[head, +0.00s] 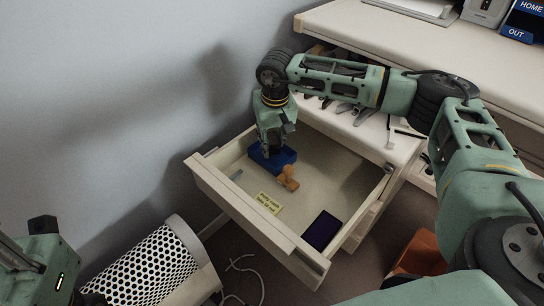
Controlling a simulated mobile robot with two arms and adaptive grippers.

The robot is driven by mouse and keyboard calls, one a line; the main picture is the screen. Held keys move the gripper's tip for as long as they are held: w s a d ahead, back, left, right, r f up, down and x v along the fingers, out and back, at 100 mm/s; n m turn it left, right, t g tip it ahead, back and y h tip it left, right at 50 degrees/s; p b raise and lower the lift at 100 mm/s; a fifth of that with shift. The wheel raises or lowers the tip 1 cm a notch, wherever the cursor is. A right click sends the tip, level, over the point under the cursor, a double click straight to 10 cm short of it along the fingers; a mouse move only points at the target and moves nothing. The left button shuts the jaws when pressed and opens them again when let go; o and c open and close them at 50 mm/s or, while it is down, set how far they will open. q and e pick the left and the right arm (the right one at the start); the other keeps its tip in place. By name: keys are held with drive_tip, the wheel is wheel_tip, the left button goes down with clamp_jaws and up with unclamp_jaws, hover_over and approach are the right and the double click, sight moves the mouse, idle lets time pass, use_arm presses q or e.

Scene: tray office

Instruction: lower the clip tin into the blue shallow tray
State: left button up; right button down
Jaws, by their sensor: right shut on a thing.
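The blue shallow tray (285,157) lies in the back left part of the open drawer. My right gripper (269,149) points down right over this tray, with its fingertips at or just above it. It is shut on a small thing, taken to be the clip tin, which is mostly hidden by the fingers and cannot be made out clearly. Whether the tin touches the tray floor cannot be told. Part of my left arm shows at the lower left edge, but its gripper is out of view.
The open drawer (240,204) also holds a brown wooden figure-like object (288,179), a yellow note (269,203) and a dark flat device (321,230). A white perforated bin (148,268) stands at the lower left. A wall is close on the left. The drawer's middle has bare floor.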

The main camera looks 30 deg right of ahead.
drive_tip(key=shift+f+b, duration=0.3)
drive_tip(key=shift+f, duration=0.3)
idle(0.3)
drive_tip(key=c, duration=1.3)
unclamp_jaws()
drive_tip(key=shift+r, duration=0.15)
wheel_tip(320, 180, up, 12)
drive_tip(key=s, duration=0.1)
drive_tip(key=shift+s+a+f, duration=0.2)
drive_tip(key=shift+s, duration=0.15)
